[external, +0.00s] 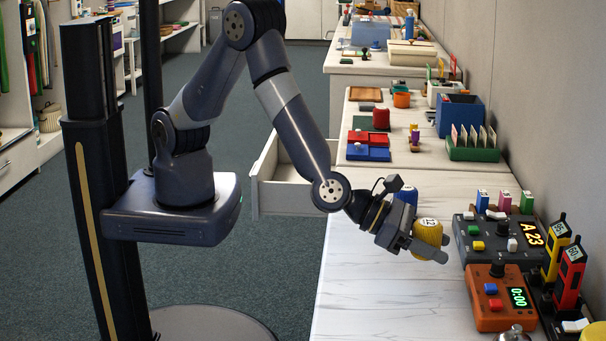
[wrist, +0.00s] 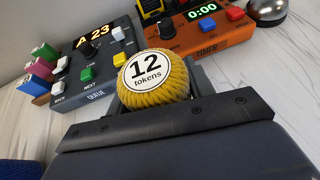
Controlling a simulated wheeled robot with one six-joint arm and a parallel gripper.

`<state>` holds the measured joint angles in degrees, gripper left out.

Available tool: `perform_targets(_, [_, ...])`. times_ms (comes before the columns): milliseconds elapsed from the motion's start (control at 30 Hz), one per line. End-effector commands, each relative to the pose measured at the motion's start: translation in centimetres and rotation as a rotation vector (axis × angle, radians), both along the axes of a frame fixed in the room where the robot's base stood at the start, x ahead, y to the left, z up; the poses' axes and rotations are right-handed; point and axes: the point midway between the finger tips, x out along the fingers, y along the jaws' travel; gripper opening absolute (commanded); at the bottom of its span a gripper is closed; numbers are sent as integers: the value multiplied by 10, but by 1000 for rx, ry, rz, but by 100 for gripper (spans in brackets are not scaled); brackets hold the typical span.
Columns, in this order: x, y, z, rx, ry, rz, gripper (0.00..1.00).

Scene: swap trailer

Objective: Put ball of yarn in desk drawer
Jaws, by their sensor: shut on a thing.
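A yellow, yarn-textured ball (external: 428,231) with a round white label is held at my gripper (external: 430,247) above the white desk (external: 375,270). In the wrist view the ball (wrist: 172,88) shows its label, "12 tokens", and sits against my fingers, which are shut on it. A blue round thing (external: 407,196) stands on the desk behind the ball, partly hidden by my wrist; a blue ribbed edge (wrist: 20,169) shows at the wrist view's lower left. The desk drawer (external: 284,199) is pulled open at the desk's left side, behind my forearm. Its inside is mostly hidden.
A dark queue console (external: 497,250) and an orange timer (external: 494,312) stand right of my gripper. Yellow and red handheld radios (external: 570,275) stand beyond them by the wall. Red and blue boxes (external: 368,154) and a green card tray (external: 473,152) are farther back. The desk's near left is clear.

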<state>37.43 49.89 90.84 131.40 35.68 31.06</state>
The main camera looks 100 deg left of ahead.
Motion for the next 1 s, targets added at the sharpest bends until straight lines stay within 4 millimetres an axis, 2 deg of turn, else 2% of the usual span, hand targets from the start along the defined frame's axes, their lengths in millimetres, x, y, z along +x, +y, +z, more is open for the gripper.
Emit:
perform_targets(167, [1,0,-13,0,-1,1,27])
perform_targets(400, [0,1,-44,2,0,0,27])
perform_targets(833, [0,0,-50,-1,-2,1,27])
perform_targets(867, [0,0,-50,-1,-2,1,50])
perform_targets(1000, [0,1,-49,-1,-1,1,62])
